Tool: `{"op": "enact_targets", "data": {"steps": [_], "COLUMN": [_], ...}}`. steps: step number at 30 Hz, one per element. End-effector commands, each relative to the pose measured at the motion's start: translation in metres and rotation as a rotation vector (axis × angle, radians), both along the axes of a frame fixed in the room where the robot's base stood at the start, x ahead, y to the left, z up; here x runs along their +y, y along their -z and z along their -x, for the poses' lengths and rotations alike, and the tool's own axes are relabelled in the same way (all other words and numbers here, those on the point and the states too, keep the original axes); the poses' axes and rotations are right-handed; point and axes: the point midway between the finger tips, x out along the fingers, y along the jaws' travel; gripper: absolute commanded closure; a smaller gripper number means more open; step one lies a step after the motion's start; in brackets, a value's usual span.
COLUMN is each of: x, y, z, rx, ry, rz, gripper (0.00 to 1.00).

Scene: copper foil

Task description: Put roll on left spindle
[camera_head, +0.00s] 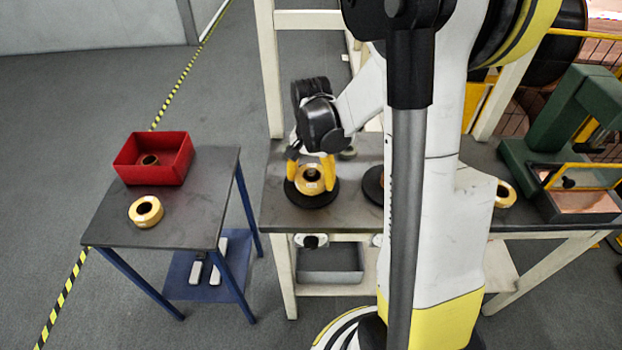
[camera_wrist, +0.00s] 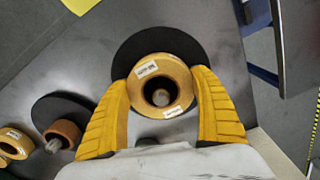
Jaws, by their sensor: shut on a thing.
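A yellow-tan roll (camera_head: 309,188) with white labels is between the two yellow fingers of my gripper (camera_head: 312,174). It also shows in the wrist view (camera_wrist: 180,70), with the fingers (camera_wrist: 162,112) shut on its sides. The left spindle's black disc (camera_head: 322,200) is directly under the roll on the bench. In the wrist view the disc (camera_wrist: 150,36) shows behind the roll, and a grey post (camera_wrist: 161,98) is seen through its hole. I cannot tell whether the roll rests on the disc or hangs just above it.
A second spindle disc (camera_head: 373,184) stands to the right, partly hidden by my arm; in the wrist view it holds a brown core (camera_wrist: 62,133). Another roll (camera_head: 504,194) and a green machine (camera_head: 570,125) are farther right. A side table (camera_head: 186,225) carries a roll (camera_head: 145,211) and a red bin (camera_head: 125,160).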

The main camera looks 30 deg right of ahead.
Motion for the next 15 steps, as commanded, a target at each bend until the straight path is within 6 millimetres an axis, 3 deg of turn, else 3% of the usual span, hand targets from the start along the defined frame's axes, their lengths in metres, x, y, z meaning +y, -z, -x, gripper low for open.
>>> {"op": "enact_targets", "data": {"steps": [3, 4, 6, 15], "x": [0.0000, 0.0000, 0.0000, -0.0001], "y": [0.0042, 0.0044, 0.0033, 0.0025], "z": [-0.0001, -0.0001, -0.0001, -0.0001], "rx": [0.000, 0.000, 0.000, 0.000], "ry": [0.000, 0.000, 0.000, 0.000], "rz": [0.000, 0.000, 0.000, 0.000], "gripper": [0.59, 0.24, 0.03, 0.03]}}
